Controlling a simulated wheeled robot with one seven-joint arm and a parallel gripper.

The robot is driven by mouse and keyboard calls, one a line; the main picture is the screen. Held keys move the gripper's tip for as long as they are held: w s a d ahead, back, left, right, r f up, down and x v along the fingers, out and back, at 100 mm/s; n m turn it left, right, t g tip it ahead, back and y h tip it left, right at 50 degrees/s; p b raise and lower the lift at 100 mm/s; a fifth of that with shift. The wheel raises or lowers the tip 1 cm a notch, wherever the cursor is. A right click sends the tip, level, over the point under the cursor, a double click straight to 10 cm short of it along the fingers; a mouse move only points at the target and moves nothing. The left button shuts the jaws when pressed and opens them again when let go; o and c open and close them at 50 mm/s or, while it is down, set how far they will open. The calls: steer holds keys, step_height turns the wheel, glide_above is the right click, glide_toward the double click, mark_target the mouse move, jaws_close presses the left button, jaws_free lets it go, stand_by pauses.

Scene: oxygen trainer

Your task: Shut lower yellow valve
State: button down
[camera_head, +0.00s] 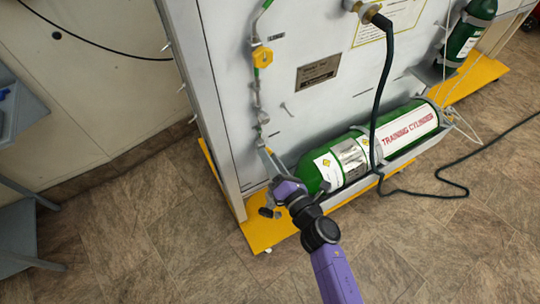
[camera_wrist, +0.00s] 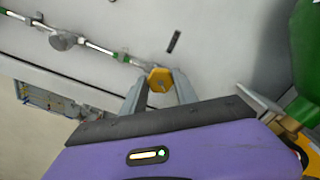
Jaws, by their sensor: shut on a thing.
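The lower yellow valve (camera_wrist: 160,78) is a yellow knob on a thin pipe with green bands. In the wrist view it sits between the two grey fingers of my gripper (camera_wrist: 158,88), which is shut on it. In the head view my gripper (camera_head: 268,160) reaches the lower part of the pipe on the panel and hides the lower valve. A second yellow valve (camera_head: 262,57) shows higher on the same pipe, clear of my gripper.
A green training cylinder (camera_head: 318,170) lies in a cradle just right of my gripper. A black hose (camera_head: 381,90) hangs in front of the panel (camera_head: 225,55). The yellow base (camera_head: 262,228) juts out below. The floor (camera_head: 140,235) at left is clear.

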steer(key=shift+m+p, duration=0.45)
steer(key=shift+m, duration=1.15)
steer(key=c, duration=0.9)
jaws_free()
steer(key=shift+c, duration=0.2)
steer(key=v, duration=0.7)
steer(key=shift+s+d+p, duration=0.3)
steer(key=shift+p, duration=0.15)
